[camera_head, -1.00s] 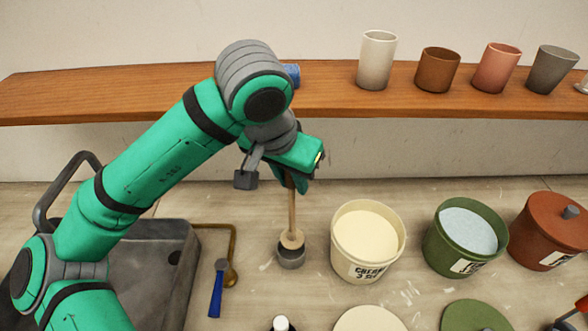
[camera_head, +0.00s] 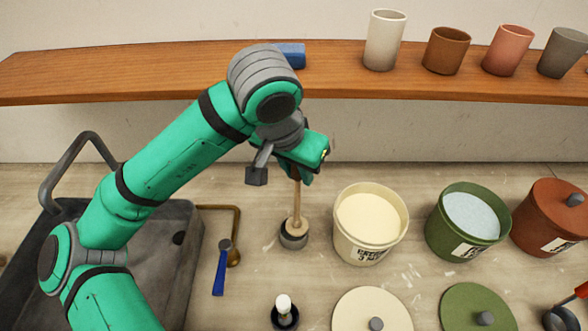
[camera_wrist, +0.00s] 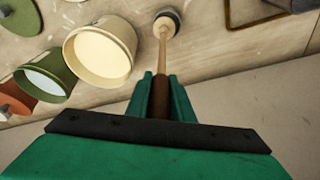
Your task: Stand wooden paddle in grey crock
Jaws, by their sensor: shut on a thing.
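The wooden paddle (camera_head: 296,203) hangs almost upright, its round pale end downward. My gripper (camera_head: 299,173) is shut on its dark handle, which shows between the green fingers in the wrist view (camera_wrist: 160,97). The small grey crock (camera_head: 293,242) stands on the counter directly under the paddle's end. The round end overlaps the crock's mouth in the head view and hides part of it. I cannot tell whether the end is inside the rim or just above it. The crock also shows at the top of the wrist view (camera_wrist: 171,13), partly hidden by the paddle.
A cream tub (camera_head: 344,243) stands close right of the crock, with a green tub (camera_head: 440,237) and a red lidded jar (camera_head: 540,222) beyond. A blue-handled tool (camera_head: 220,272) and a sink (camera_head: 180,285) lie left. A shelf (camera_head: 190,75) with cups runs behind.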

